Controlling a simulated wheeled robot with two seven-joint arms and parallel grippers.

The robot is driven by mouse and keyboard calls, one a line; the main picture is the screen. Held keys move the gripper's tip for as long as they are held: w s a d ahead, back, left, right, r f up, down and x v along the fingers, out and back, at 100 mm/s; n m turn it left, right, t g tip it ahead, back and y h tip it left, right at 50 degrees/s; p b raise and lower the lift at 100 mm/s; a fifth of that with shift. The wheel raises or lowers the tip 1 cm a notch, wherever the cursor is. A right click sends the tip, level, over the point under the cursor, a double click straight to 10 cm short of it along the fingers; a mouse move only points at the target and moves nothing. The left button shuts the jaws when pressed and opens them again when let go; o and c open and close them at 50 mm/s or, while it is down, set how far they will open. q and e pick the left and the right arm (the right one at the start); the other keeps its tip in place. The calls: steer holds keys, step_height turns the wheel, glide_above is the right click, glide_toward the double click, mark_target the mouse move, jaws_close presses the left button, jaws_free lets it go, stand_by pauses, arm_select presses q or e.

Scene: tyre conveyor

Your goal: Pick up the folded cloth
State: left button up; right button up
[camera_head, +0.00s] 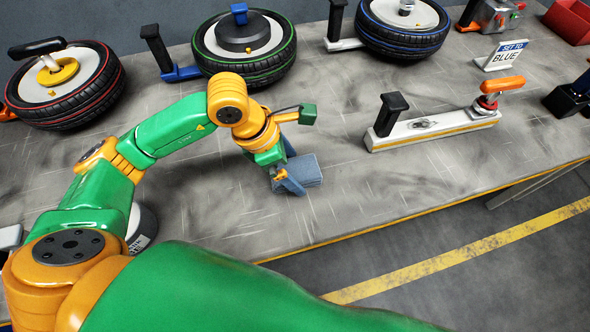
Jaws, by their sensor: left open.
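The folded cloth (305,171) is a small blue-grey stack lying on the grey worktop near its front edge. My left gripper (287,178) is at the cloth's left side, with its fingers pointing down close around or against it. The jaws are open. I cannot tell whether a finger touches the cloth, and part of the cloth is hidden behind the gripper. My right gripper is not in view.
A white bar fixture (430,130) with a black handle and orange lever lies to the right, near a "SET TO BLUE" sign (503,55).

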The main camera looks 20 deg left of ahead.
mark_target(301, 169)
arm_select(q)
steer(key=shift+f, duration=0.1)
stand_by(0.4)
steer(key=c, duration=1.2)
steer(key=shift+r, duration=0.25)
steer(key=r, duration=0.3)
steer(key=shift+s+r, duration=0.2)
steer(key=shift+r, duration=0.2)
steer(key=s+r, duration=0.1)
steer(key=r, duration=0.1)
steer(key=s+a+r, duration=0.1)
steer(key=s+r, duration=0.1)
steer(key=shift+s+a+r, duration=0.15)
steer(key=shift+s+r, duration=0.15)
steer(key=s+a+r+b, duration=0.1)
steer(key=s, duration=0.2)
steer(key=s+a+r+b, duration=0.1)
steer(key=s+r, duration=0.1)
steer(key=s, duration=0.1)
steer(key=s+a+r+b, duration=0.1)
steer(key=s, duration=0.2)
steer(key=shift+s+r+b, duration=0.25)
steer(key=shift+r+b, duration=0.05)
steer(key=shift+b, duration=0.05)
